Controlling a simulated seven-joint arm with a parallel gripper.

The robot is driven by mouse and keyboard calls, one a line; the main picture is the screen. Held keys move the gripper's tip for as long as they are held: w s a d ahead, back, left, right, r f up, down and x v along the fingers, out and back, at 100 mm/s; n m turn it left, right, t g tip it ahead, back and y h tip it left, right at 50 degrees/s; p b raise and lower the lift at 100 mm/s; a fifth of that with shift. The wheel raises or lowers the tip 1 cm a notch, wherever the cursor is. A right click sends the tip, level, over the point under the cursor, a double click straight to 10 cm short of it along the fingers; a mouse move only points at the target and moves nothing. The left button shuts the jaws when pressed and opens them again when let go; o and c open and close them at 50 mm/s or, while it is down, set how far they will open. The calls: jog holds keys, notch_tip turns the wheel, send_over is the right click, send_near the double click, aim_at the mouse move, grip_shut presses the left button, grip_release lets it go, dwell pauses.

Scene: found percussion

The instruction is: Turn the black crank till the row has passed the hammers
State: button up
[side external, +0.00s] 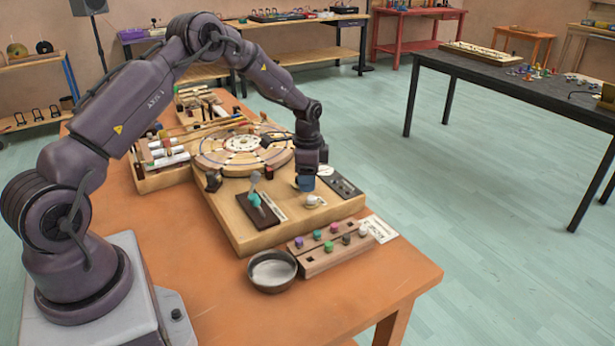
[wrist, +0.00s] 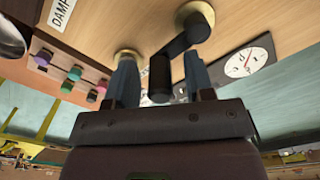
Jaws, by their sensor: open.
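In the wrist view the black crank (wrist: 183,38) has its arm on a pale round hub, and its dark handle (wrist: 160,78) lies between my fingers. My gripper (wrist: 160,85) is open, with one blue finger on each side of the handle; I cannot tell whether either touches it. In the side view my gripper (side external: 305,184) is low over the front right of the wooden board (side external: 240,222) and mostly hides the crank. A round wooden disc (side external: 215,159) with ring markings lies behind it. I cannot tell which parts are the hammers or the row.
A white knob (side external: 312,201) and a teal-handled lever (side external: 254,198) stand near my gripper. A wooden block with coloured pegs (side external: 315,266) and a round metal bowl (side external: 272,271) sit in front of the board. The orange table (side external: 365,285) is clear toward its front right corner.

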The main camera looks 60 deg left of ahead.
aim_at(335, 180)
grip_shut()
jog(key=shift+w+n, duration=0.1)
jog(key=shift+n, duration=0.2)
jog(key=n, duration=0.1)
jog(key=w+n, duration=0.1)
jog(key=n, duration=0.1)
jog(key=shift+w+a, duration=0.1)
jog(key=shift+w, duration=0.05)
jog(key=n, duration=0.1)
jog(key=w+n, duration=0.1)
jog(key=n, duration=0.1)
jog(key=shift+a, duration=0.2)
jog(key=shift+w+a+n, duration=0.25)
jog(key=shift+n, duration=0.6)
jog(key=shift+w+a+n, duration=0.2)
jog(key=shift+n, duration=0.7)
jog(key=shift+w+a+n, duration=0.25)
jog(key=shift+n, duration=0.6)
